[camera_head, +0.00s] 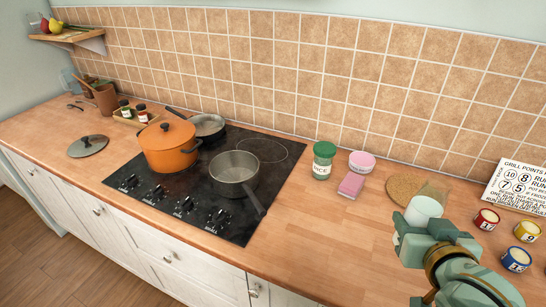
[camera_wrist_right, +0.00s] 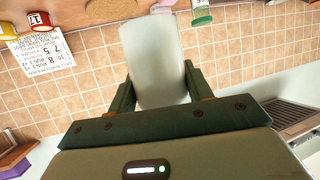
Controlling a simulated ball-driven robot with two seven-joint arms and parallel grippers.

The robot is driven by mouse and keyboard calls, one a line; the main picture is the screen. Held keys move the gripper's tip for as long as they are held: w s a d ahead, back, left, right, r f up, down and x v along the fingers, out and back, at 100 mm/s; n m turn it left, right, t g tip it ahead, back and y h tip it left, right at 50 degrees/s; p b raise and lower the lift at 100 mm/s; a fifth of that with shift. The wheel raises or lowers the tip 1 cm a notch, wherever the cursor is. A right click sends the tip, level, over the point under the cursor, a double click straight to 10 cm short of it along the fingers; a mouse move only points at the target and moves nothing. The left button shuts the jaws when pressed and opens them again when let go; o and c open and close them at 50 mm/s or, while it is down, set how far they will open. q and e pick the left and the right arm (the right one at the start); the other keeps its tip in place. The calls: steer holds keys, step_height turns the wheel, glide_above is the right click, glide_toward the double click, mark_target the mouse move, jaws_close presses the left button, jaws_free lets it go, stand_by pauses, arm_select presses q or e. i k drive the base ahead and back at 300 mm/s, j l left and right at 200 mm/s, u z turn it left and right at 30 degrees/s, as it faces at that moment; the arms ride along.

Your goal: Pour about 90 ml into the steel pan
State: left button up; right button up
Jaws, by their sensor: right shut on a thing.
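The steel pan (camera_head: 234,172) is a grey saucepan on the black hob, its handle pointing toward the front right. It looks empty from here. My right gripper (camera_head: 421,222) is over the counter, well to the right of the pan. It is shut on a translucent glass (camera_head: 427,203) with whitish contents in its lower part. In the right wrist view the pale glass (camera_wrist_right: 155,60) stands between the two fingers. I cannot tell how full it is. My left gripper is not in view.
An orange pot (camera_head: 168,148) and a frying pan (camera_head: 208,127) sit on the hob (camera_head: 205,205). A green-lidded jar (camera_head: 323,160), pink tub (camera_head: 361,162) and pink sponge (camera_head: 351,185) stand between hob and gripper. Several small tins (camera_head: 486,219) are at right. The front counter is clear.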

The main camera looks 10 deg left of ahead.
mark_target(234, 174)
steer(key=i+j+u, duration=0.25)
steer(key=i, duration=0.25)
steer(key=l+u, duration=0.1)
steer(key=u, duration=1.1)
